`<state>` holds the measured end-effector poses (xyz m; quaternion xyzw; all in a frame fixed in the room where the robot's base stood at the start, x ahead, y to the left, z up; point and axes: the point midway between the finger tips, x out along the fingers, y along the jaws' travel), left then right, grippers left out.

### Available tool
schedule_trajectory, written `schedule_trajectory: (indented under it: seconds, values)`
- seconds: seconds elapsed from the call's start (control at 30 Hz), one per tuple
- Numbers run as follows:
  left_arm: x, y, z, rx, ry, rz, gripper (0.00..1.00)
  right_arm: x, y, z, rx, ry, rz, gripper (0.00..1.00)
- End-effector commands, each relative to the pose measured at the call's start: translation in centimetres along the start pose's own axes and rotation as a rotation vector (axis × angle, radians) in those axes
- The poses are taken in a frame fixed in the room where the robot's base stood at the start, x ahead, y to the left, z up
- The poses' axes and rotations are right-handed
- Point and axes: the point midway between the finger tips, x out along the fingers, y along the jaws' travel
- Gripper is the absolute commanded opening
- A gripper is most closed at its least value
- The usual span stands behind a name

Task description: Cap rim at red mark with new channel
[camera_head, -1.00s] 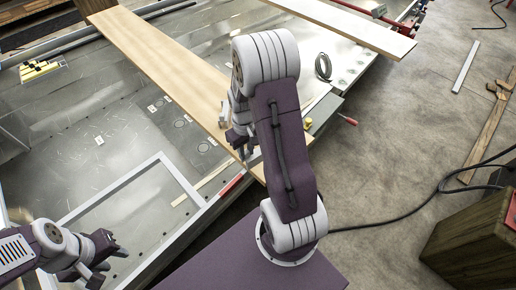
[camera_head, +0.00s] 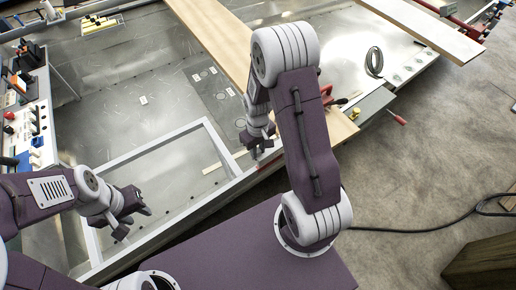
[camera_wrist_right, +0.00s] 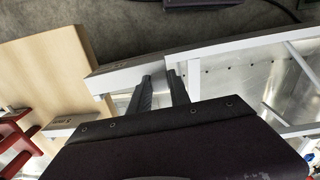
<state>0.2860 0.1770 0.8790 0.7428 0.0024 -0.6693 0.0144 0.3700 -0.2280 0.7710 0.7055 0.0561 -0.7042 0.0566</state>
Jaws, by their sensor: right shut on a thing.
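The hull's pale metal rim (camera_head: 215,200) runs diagonally in front of me in the head view. A small red mark (camera_head: 262,164) shows on it just below my right gripper (camera_head: 260,142). In the right wrist view my right gripper (camera_wrist_right: 163,88) has its two dark fingers down at a pale channel-like piece (camera_wrist_right: 120,77) along the rim. It is shut on this piece as far as I can see; the wrist housing hides part of the contact. My left gripper (camera_head: 132,218) hangs above the hull frame at the left, apart from the rim mark; its finger gap is unclear.
A wooden plank (camera_head: 222,38) crosses the hull behind my right arm, and another (camera_head: 425,28) lies at upper right. A tool panel (camera_head: 30,120) stands at left.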

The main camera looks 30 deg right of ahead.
Motion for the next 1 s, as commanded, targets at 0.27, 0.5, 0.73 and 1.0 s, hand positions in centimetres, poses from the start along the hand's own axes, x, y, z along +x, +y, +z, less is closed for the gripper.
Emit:
schedule_trajectory:
  seconds: [0.27,0.5,0.73,1.0]
  values:
    - [1.4,0.0,0.2,0.0,-0.001,0.0,0.36,2.0,0.0,0.0,0.0,-0.001,0.0,0.0]
    - [2.4,-0.1,0.3,0.0,-0.001,0.0,0.36,3.5,0.0,0.0,0.0,0.001,0.0,0.0]
    - [3.3,-0.1,0.4,0.0,-0.001,0.0,0.36,4.9,0.0,0.0,0.0,-0.001,0.0,0.0]
    - [4.3,-0.1,0.5,0.0,0.0,0.0,0.36,6.5,0.0,0.0,0.0,0.001,0.0,0.0]
